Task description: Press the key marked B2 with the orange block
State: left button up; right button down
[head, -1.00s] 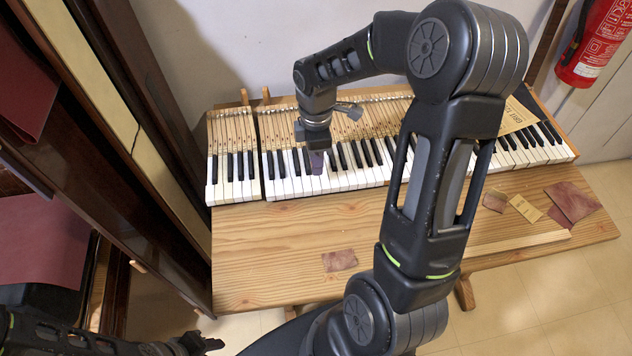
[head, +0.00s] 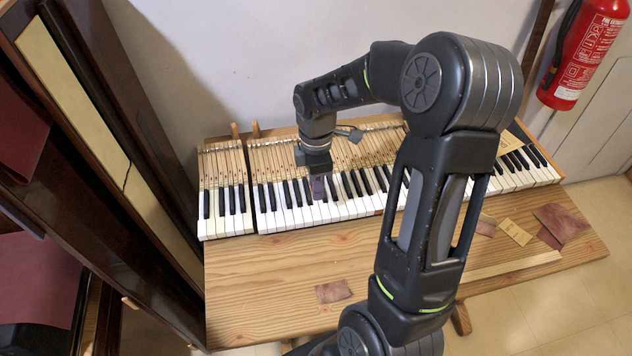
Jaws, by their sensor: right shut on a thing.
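The piano keyboard (head: 340,208) lies across the wooden bench, white keys toward me and black keys behind. My right gripper (head: 317,177) points down over the left half of the keyboard. It is shut on a small purple block (head: 318,187), which is at the keys among the black ones. I cannot tell whether the block touches a key or presses it down. I see no orange block. No B2 mark can be read at this size, and my right arm hides keys right of the middle. My left gripper is out of view.
The wooden bench (head: 270,290) has a bare front with a reddish scrap (head: 333,291). More scraps (head: 560,222) and a paper tag (head: 515,231) lie at its right. A dark cabinet (head: 130,160) stands close on the left. A fire extinguisher (head: 588,55) hangs at the right.

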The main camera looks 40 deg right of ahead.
aim_at(316, 213)
jog(key=shift+f+b, duration=2.75)
jog(key=shift+f, duration=1.2)
jog(key=shift+f+b, duration=0.55)
jog(key=shift+f, duration=0.3)
jog(key=shift+r, duration=0.2)
jog(key=shift+r+p, duration=2.75)
jog(key=shift+r, duration=0.65)
